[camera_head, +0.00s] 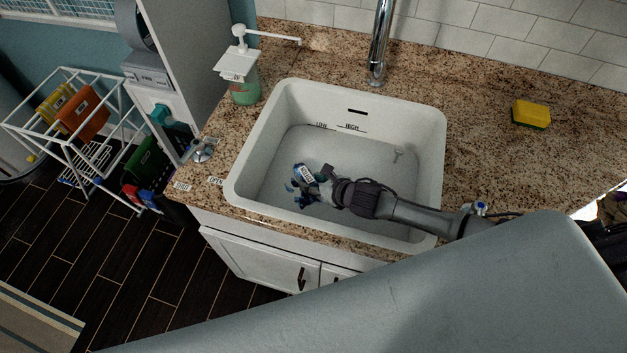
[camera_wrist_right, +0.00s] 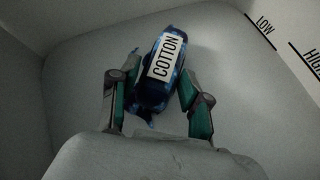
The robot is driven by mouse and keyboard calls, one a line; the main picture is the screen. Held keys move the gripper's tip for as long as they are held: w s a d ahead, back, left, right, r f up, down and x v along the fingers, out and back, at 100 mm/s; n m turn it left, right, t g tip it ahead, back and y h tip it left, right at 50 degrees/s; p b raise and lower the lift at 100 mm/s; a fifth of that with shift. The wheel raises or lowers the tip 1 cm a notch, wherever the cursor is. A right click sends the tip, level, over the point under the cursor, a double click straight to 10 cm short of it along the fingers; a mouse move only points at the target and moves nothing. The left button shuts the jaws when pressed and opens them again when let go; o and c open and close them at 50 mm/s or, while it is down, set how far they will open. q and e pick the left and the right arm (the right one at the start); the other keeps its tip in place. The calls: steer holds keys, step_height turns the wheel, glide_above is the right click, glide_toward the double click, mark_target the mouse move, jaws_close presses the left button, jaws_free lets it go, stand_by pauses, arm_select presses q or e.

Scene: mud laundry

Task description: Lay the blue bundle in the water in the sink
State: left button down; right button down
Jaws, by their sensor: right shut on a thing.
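The blue bundle (camera_head: 297,170) is patterned in dark and light blue and has a white label. In the right wrist view the bundle (camera_wrist_right: 152,92) shows the label reading COTTON. My right gripper (camera_head: 310,186) reaches down into the white sink (camera_head: 262,150) and is shut on the bundle, one finger on each side. The bundle is over the left-middle part of the basin. The basin's grey lower area (camera_head: 350,150) looks like shallow water, but I cannot tell if the bundle touches it. My left gripper is not in view.
A chrome faucet (camera_head: 379,45) stands behind the sink. A soap dispenser (camera_head: 242,78) is at its back left corner and a yellow sponge (camera_head: 531,112) lies on the counter (camera_head: 480,150) to the right. A white wire rack (camera_head: 75,135) stands at the left.

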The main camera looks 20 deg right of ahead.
steer(key=c, duration=0.5)
jaws_free()
steer(key=shift+r, duration=0.1)
steer(key=v, duration=1.2)
steer(key=shift+b, duration=0.35)
